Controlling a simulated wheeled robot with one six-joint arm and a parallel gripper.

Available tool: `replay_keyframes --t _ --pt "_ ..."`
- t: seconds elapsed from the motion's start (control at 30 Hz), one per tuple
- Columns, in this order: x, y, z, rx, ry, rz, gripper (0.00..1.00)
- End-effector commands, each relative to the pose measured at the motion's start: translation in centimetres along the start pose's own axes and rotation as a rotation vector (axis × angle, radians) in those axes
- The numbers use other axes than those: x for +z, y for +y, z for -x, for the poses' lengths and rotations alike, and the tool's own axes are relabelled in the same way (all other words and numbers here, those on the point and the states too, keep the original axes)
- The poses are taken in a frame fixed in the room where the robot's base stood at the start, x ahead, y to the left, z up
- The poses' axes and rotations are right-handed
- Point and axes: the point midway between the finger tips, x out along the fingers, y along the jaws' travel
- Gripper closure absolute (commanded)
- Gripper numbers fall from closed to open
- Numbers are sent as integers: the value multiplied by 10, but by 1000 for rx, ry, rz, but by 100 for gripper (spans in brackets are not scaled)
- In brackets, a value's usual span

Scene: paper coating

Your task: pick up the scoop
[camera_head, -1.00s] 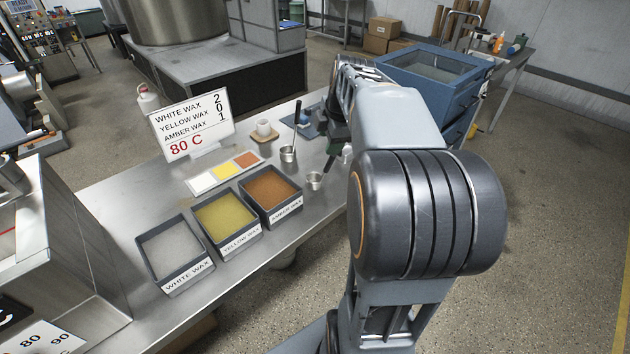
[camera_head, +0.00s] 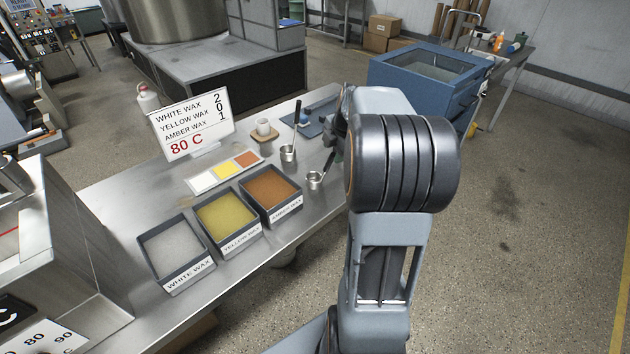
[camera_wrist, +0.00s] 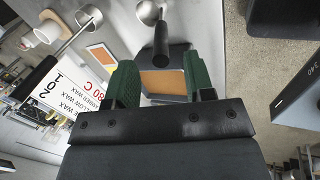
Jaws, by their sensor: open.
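The scoop is a small metal cup (camera_head: 314,180) with a dark handle, near the table's right edge in the head view. In the wrist view its cup (camera_wrist: 149,12) is at the top, and its black handle (camera_wrist: 161,42) points down toward my gripper (camera_wrist: 160,74). My gripper is open, its two green fingers apart with the handle's end in line with the gap between them. I cannot tell whether the handle is within finger depth. In the head view my arm hides most of the gripper.
A metal cup (camera_head: 288,155) with an upright dark-handled tool stands just beyond the scoop. Bins of amber wax (camera_head: 270,188), yellow wax (camera_head: 226,220) and white wax (camera_head: 174,250) line the table's front. A sign (camera_head: 192,127), a white cup (camera_head: 263,127) and a blue tray (camera_head: 322,118) stand behind.

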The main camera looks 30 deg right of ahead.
Motion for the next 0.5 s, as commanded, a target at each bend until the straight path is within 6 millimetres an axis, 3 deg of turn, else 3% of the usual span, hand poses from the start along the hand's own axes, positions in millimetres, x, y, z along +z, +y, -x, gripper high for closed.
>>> replay_keyframes --t 0.3,0.5 --pt "-2 -1 -39 -3 1 0 51" --pt "-1 -1 -48 0 -1 -1 51"
